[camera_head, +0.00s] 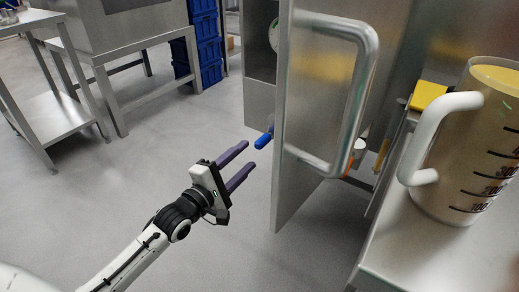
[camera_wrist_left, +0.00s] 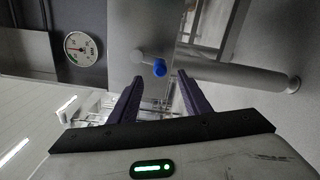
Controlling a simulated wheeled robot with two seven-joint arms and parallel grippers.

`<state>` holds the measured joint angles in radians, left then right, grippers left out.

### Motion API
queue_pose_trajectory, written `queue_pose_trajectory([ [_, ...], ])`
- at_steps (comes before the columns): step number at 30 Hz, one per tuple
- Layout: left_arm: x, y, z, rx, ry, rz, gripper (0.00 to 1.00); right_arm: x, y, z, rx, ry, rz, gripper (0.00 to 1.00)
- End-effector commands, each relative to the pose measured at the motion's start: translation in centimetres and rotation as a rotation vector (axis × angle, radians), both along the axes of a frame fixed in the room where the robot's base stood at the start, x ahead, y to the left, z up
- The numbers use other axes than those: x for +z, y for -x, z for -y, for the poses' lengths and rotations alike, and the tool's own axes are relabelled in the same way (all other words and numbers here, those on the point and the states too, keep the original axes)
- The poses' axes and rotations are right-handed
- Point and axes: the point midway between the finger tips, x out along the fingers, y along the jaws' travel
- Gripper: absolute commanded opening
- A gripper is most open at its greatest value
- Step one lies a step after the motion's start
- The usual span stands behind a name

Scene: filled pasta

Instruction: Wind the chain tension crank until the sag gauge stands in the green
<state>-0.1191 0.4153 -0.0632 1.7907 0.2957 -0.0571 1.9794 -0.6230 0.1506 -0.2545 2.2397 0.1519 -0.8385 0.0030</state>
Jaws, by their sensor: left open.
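The crank shows as a blue grip (camera_head: 264,138) sticking out at the left edge of the open steel door. In the left wrist view the blue grip (camera_wrist_left: 159,68) is at the end of a short pale arm and appears between my fingertips, apart from them. The round white gauge (camera_wrist_left: 80,48) has coloured marks on its face; its needle is too small to read surely. Only an edge of the gauge (camera_head: 274,36) shows in the head view, behind the door. My left gripper (camera_head: 249,154) is open and empty, just below and left of the blue grip. My right gripper is not in view.
The steel door (camera_head: 292,160) with its thick bar handle (camera_head: 366,75) stands close right of my left gripper. A measuring jug (camera_head: 468,140) stands on the steel counter (camera_head: 440,255) at right. Blue crates (camera_head: 208,45) and a steel table (camera_head: 65,110) stand farther back. The floor at left is clear.

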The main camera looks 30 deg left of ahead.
Motion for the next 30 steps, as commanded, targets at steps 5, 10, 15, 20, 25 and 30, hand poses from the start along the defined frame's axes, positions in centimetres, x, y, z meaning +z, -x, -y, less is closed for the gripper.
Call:
queue_pose_trajectory([
  [5,-0.3,-2.3,0.4,-0.001,-0.001,0.003,0.44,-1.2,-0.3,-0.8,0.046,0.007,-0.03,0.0],
  [10,0.0,-4.3,0.6,0.0,-0.001,0.001,0.44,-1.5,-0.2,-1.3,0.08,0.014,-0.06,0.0],
  [15,0.0,-6.2,0.9,0.0,0.0,0.001,0.44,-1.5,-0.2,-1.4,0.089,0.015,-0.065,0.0],
  [20,-0.1,-7.6,1.1,0.0,0.0,0.0,0.44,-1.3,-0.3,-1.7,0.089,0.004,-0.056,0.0],
  [25,-0.1,-8.3,1.2,0.001,0.0,-0.001,0.44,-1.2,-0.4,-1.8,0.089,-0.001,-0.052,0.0],
  [30,0.0,-8.5,1.2,-0.001,-0.001,-0.002,0.44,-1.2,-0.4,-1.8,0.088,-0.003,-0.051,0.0],
])
